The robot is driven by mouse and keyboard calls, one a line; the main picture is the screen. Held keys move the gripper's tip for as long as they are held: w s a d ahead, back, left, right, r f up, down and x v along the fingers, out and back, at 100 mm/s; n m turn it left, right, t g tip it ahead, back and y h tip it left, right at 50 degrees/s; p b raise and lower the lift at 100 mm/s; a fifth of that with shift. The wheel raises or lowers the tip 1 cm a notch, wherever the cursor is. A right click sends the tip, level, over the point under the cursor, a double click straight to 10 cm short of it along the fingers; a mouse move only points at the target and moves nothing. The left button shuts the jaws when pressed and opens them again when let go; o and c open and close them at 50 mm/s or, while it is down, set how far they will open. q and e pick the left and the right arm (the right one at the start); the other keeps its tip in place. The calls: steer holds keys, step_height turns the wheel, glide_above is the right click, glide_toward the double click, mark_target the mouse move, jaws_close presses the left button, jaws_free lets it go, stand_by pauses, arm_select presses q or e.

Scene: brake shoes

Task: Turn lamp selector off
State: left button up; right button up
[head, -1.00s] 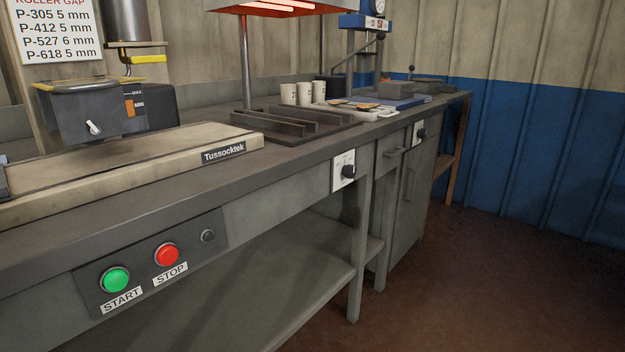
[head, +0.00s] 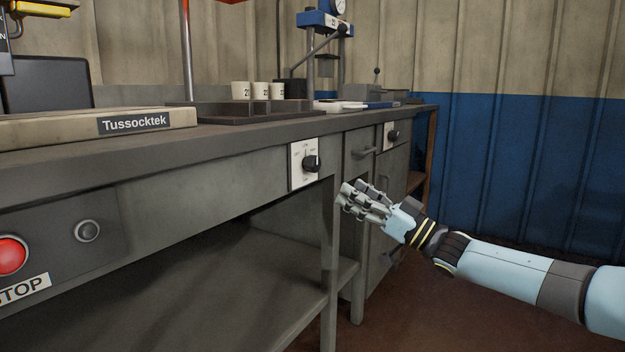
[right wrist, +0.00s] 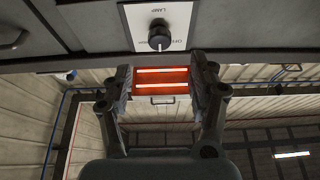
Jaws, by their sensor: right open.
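The lamp selector (head: 311,164) is a black knob on a white plate (head: 297,178) on the bench's front face. In the right wrist view the knob (right wrist: 160,36) sits on its plate marked LAMP and OFF, at the top and beyond my fingertips. My right gripper (head: 346,197) is a little right of the knob and below it in the head view, apart from it. In the right wrist view its two fingers (right wrist: 160,80) are spread with nothing between them. My left gripper is not in view.
A second dark knob on a white plate (head: 392,135) is farther along the bench, near a drawer handle (head: 364,153). A red stop button (head: 10,256) is at lower left. White cups (head: 262,91) stand near a dark tray (head: 250,117). The floor at right is clear.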

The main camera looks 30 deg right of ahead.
mark_target(317, 166)
steer(key=b+x, duration=0.2)
steer(key=x, duration=0.6)
steer(key=shift+w+a+r+b, duration=0.1)
steer(key=shift+w+b, duration=0.2)
steer(key=shift+w, duration=0.1)
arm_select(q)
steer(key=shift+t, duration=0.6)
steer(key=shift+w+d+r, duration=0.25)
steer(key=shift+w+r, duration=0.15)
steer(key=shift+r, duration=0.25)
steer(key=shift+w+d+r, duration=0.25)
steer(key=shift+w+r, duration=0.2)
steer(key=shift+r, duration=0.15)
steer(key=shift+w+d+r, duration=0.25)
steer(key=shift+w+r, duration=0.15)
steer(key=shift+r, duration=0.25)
arm_select(e)
steer(key=shift+w+a+r, duration=0.15)
steer(key=shift+w+r, duration=0.15)
steer(key=shift+w, duration=0.1)
steer(key=c, duration=1.1)
